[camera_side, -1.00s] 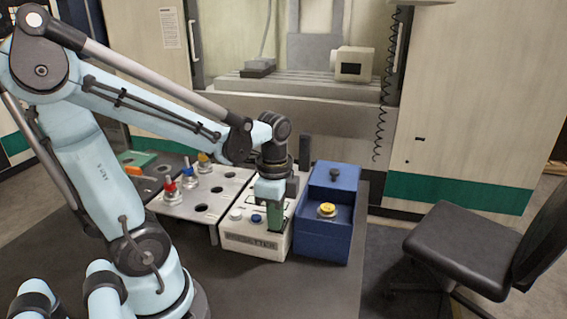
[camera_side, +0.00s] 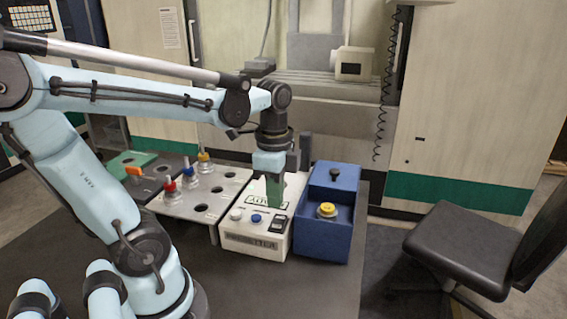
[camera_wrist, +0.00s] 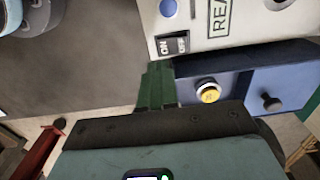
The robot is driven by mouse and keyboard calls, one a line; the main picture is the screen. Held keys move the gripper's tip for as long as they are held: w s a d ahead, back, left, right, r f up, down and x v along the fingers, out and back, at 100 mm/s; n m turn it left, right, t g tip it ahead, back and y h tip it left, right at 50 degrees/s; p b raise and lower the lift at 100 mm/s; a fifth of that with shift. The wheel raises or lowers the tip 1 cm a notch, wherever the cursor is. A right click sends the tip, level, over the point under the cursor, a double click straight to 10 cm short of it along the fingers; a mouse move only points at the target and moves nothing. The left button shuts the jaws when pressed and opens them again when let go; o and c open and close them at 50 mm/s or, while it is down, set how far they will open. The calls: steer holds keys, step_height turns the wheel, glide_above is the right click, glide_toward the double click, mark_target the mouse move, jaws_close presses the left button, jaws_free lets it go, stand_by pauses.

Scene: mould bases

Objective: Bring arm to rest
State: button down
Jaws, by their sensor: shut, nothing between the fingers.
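My gripper (camera_side: 275,192) hangs down above the white presetter box (camera_side: 256,246) in the side view, with its green fingers together and nothing between them. In the wrist view my gripper's green fingers (camera_wrist: 157,86) show in front of the dark table, close to the edge of the white box (camera_wrist: 228,20). The fingers look clear of the box's top in the side view. My arm reaches in from the left with the forearm almost level.
A blue box (camera_side: 325,239) with a yellow knob stands right of the presetter. A black chair (camera_side: 462,245) and a machine (camera_side: 450,100) stand beyond the table.

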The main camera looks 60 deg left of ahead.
steer(key=shift+r, duration=0.65)
steer(key=shift+d, duration=0.1)
steer(key=shift+w+d+f+n+t, duration=0.2)
steer(key=shift+n+t, duration=0.1)
steer(key=shift+n, duration=0.1)
steer(key=w+d+n+t, duration=0.3)
steer(key=d+n+t, duration=0.2)
steer(key=n, duration=0.3)
steer(key=shift+d+f+t, duration=0.35)
steer(key=shift+f+t, duration=0.1)
steer(key=shift+t, duration=0.35)
